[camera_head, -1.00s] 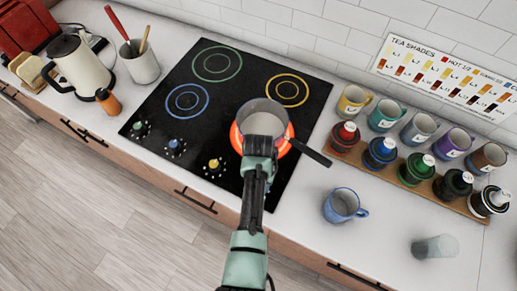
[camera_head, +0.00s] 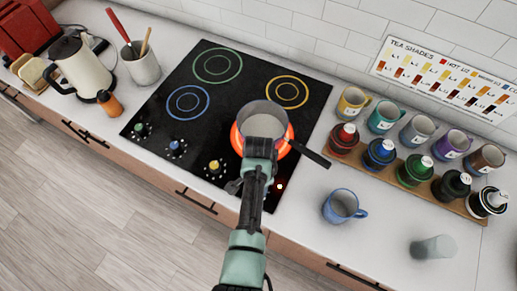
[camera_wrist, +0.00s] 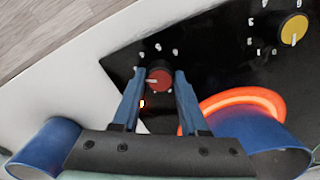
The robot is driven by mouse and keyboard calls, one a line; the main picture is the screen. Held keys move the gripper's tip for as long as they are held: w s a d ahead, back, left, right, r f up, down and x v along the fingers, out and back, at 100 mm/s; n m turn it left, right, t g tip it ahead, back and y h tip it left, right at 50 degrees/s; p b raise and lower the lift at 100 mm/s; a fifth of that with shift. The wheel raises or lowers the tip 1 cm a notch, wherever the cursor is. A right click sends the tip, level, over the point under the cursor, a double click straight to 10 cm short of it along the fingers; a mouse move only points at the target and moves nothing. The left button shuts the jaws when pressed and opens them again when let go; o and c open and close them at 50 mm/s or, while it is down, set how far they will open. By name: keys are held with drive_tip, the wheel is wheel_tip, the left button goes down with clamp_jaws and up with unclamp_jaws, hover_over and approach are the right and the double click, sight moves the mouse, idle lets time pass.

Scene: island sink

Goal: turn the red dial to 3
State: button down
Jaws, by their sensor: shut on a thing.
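The red dial (camera_wrist: 158,80) sits on the black cooktop between the two blue fingers of my gripper (camera_wrist: 157,92), which is shut on it. Its pale pointer line points left in the wrist view. Small white marks ring the dial, too small to read. In the head view my gripper (camera_head: 255,190) reaches down at the front right of the cooktop (camera_head: 225,112), and my arm hides the red dial. A burner (camera_wrist: 255,100) glows orange beside the right finger in the wrist view.
A pot (camera_head: 262,112) stands on the glowing burner, its dark handle (camera_head: 315,158) pointing right. The yellow dial (camera_head: 214,166) is left of my gripper.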

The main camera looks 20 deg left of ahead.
idle(0.5)
drive_tip(key=shift+c, duration=2.2)
unclamp_jaws()
drive_tip(key=shift+r, duration=0.1)
wheel_tip(320, 180, up, 13)
drive_tip(key=b, duration=0.1)
drive_tip(key=shift+b, duration=0.3)
